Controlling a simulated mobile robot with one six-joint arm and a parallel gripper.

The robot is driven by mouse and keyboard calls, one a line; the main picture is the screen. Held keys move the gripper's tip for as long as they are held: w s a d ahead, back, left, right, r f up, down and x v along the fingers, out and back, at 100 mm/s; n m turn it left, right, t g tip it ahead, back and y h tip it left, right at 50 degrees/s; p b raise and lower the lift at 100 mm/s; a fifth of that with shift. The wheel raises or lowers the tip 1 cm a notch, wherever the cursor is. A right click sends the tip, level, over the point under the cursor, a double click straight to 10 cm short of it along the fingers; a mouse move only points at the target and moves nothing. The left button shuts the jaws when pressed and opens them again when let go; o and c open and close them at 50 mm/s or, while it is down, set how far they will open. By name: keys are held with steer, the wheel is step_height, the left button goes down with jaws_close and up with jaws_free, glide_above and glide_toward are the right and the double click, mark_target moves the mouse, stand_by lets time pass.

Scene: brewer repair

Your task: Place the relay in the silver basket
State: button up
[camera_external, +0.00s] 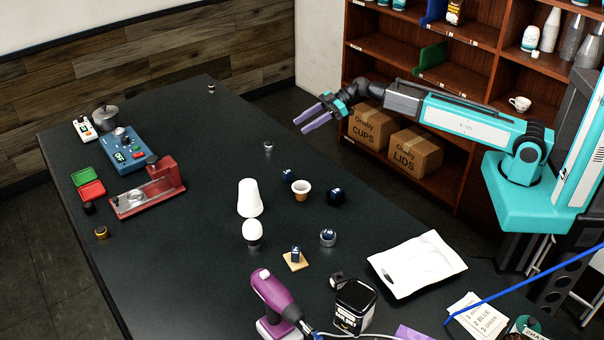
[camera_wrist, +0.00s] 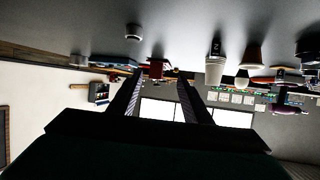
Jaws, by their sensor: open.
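Several small dark blue blocks with white marks, which look like relays, are on the black table in the external view. One (camera_external: 295,253) is on a wooden square and one (camera_external: 288,174) is behind a small brown-and-white cup. Another (camera_external: 328,234) is at a round silver holder (camera_external: 328,242), which looks like the silver basket. I cannot tell which block is the task's relay. My gripper (camera_external: 303,125) is open and empty, above and beyond the table's far right edge, apart from all of these. In the wrist view, its fingers (camera_wrist: 158,88) are spread with nothing between them.

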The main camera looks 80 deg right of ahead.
steer(key=s+d+f+m+h+b, duration=0.1)
steer(key=d, duration=0.6)
steer(key=s+d+f+m+h, duration=0.1)
steer(key=d+m, duration=0.1)
steer(key=d, duration=0.4)
steer(key=s+d+f+m+h, duration=0.1)
steer(key=s+d+f, duration=0.1)
steer(key=d+f, duration=0.35)
steer(key=s+a+f+m+g, duration=0.1)
steer(key=s+a+f+g, duration=0.2)
steer(key=s+a+f, duration=0.6)
steer(key=s+a+f+g, duration=0.3)
steer(key=a+f, duration=0.4)
steer(key=f, duration=0.6)
steer(key=s+a+f+m+g, duration=0.1)
steer(key=s+a+f+g, duration=0.2)
steer(key=s+a+f, duration=0.6)
steer(key=s+a+f+g+h, duration=0.1)
steer(key=s+a+f+g, duration=0.1)
steer(key=s+f, duration=0.3)
steer(key=s+a+f+g+h, duration=0.1)
steer(key=s+f, duration=0.4)
steer(key=s, duration=0.8)
steer(key=s+a+f+g+h, duration=0.1)
steer(key=s+a+f+g, duration=0.2)
steer(key=s, duration=0.6)
step_height(320, 180, down, 2)
steer(key=shift+s+a+f+g+h, duration=0.2)
steer(key=shift+s+g+h, duration=0.1)
steer(key=shift+g, duration=0.8)
